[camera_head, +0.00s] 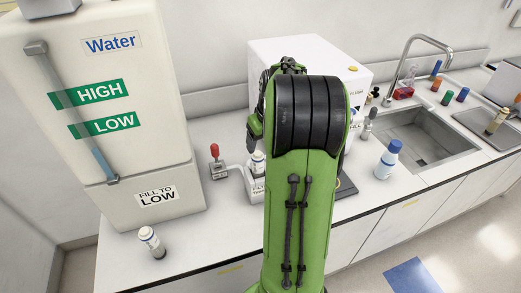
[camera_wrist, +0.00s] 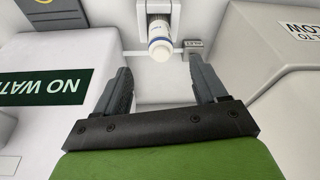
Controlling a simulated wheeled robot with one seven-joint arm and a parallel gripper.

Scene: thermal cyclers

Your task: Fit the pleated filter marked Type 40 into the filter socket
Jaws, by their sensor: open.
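A white cylinder with a blue band, which looks like a filter (camera_head: 257,162), stands at the small white filter socket (camera_head: 254,188) on the counter, left of my arm. It also shows in the wrist view (camera_wrist: 160,42), in front of a white bracket. Type markings on both are too small to read. My gripper (camera_wrist: 160,68) is open and empty. The filter at the bracket appears between and beyond its fingertips, apart from them. My arm hides the gripper in the head view.
A tall water tank (camera_head: 125,110) stands left, a white machine (camera_head: 310,55) behind my arm. A red-knobbed lever (camera_head: 215,160) is beside the socket. A blue-capped bottle (camera_head: 387,160) and a sink (camera_head: 425,135) are right. The front left counter is mostly clear.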

